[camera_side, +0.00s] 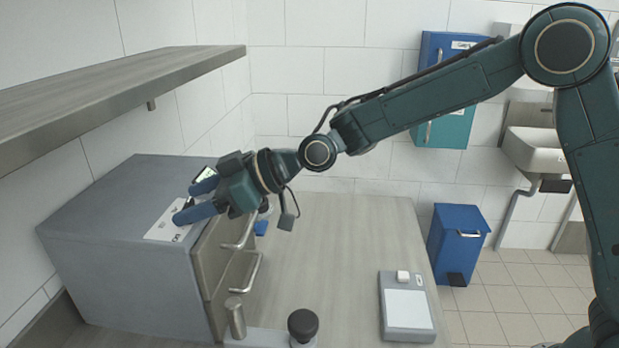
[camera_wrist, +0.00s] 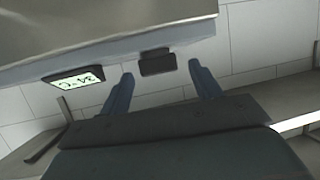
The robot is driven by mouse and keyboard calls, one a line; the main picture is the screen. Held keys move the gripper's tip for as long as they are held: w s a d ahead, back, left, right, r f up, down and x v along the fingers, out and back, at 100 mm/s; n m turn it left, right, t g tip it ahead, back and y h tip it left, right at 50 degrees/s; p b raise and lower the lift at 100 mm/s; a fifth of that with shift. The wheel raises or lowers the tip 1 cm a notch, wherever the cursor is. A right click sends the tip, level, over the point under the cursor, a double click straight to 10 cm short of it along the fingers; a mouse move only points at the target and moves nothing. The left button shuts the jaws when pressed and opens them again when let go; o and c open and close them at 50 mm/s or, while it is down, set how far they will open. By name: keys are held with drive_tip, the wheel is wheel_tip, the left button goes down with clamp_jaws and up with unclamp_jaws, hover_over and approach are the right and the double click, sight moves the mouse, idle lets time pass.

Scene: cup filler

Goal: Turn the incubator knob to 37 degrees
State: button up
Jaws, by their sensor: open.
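The incubator (camera_side: 110,235) is a grey box at the left in the side view, with a white label plate (camera_side: 163,230) on its top. In the wrist view its small lit display (camera_wrist: 75,78) is tilted and appears to read 34 °C. The dark knob (camera_wrist: 157,62) shows between my two blue fingertips. My gripper (camera_side: 184,202) is open over the label plate, with one finger on each side of the knob. In the wrist view gaps show between the knob and both fingers of my gripper (camera_wrist: 161,72). In the side view the fingers partly hide the knob.
Two drawers with bar handles (camera_side: 252,272) face the bench (camera_side: 325,245). A shelf (camera_side: 120,90) overhangs at upper left. A scale (camera_side: 408,312), a metal cylinder (camera_side: 236,318) and a black-topped knob (camera_side: 303,325) stand near the front. The middle bench is clear.

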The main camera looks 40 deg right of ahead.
drive_tip(key=shift+w+a+f, duration=0.1)
drive_tip(key=shift+w+a, duration=0.05)
drive_tip(key=shift+a, duration=0.05)
drive_tip(key=c, duration=1)
drive_tip(key=shift+a+m+t+h, duration=0.1)
drive_tip(key=shift+m+t+h, duration=0.6)
drive_tip(key=shift+m+t, duration=0.25)
drive_tip(key=o, duration=1)
drive_tip(key=v, duration=1.4)
